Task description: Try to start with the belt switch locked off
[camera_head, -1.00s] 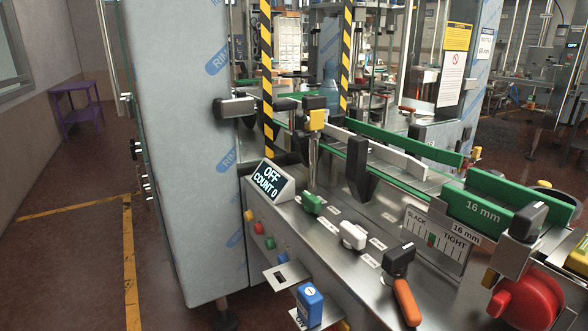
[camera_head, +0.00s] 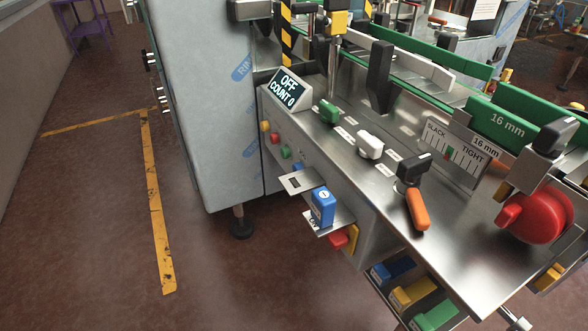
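The small display (camera_head: 285,90) on the machine reads OFF and COUNT 0. On the steel deck in front of it stand a green switch (camera_head: 329,112), a white switch (camera_head: 370,145) and a black one with an orange lever (camera_head: 416,208) angled toward the front edge. Their small labels are too small to read, so I cannot tell which is the belt switch. A blue block (camera_head: 323,206) with a round white mark sits on a bracket on the front face. I cannot make out a lock on any switch. Neither gripper is in view.
Red, yellow and green buttons (camera_head: 275,138) line the front panel. A large red knob (camera_head: 540,216) is at right, below green 16 mm guides. Blue, yellow and green blocks sit on a lower shelf (camera_head: 376,282). Floor left of the machine is open, with yellow tape (camera_head: 157,216).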

